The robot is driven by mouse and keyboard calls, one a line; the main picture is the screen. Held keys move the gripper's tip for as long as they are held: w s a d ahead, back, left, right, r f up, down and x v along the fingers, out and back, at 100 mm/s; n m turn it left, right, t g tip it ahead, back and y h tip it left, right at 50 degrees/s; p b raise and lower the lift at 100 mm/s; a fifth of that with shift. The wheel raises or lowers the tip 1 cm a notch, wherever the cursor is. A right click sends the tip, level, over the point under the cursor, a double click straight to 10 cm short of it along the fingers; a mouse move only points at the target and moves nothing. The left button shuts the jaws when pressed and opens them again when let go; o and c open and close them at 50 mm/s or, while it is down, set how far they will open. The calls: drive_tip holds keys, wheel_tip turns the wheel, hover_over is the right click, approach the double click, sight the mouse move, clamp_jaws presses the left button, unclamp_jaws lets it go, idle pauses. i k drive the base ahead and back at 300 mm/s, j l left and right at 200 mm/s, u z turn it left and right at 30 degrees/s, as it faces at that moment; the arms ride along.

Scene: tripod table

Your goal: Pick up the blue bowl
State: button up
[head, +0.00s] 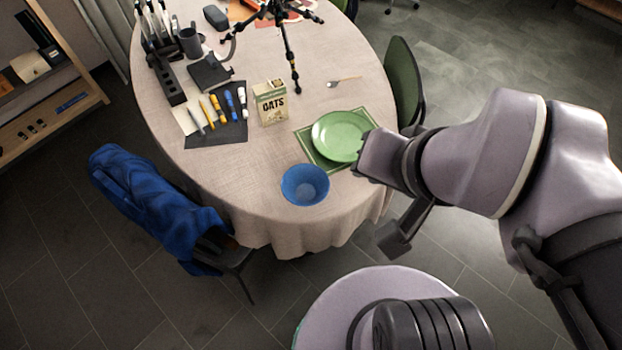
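The blue bowl (305,186) stands upright and looks empty, near the front edge of the round table (240,195). It is just in front of and left of a green plate. My gripper (378,208) comes in from the right, at the table's front right edge. Its fingers are spread apart with nothing between them. It is to the right of the bowl and not touching it. Part of my gripper overlaps the plate's right side in the picture.
The green plate (340,135) lies on a green placemat (312,152). An oats box (270,103), markers on a dark mat (222,132), a fork (345,81) and a tripod (290,52) stand or lie farther back. Chairs stand left and right (403,80); the left one bears blue cloth (150,200).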

sight(305, 184)
drive_tip(key=j+z, duration=0.25)
drive_tip(key=j, duration=0.15)
drive_tip(key=k+j+z, duration=0.2)
drive_tip(key=j, duration=0.2)
drive_tip(key=j+z, duration=0.25)
drive_tip(key=j, duration=0.2)
drive_tip(key=k+j+z, duration=0.2)
drive_tip(key=j, duration=0.15)
drive_tip(key=i, duration=0.05)
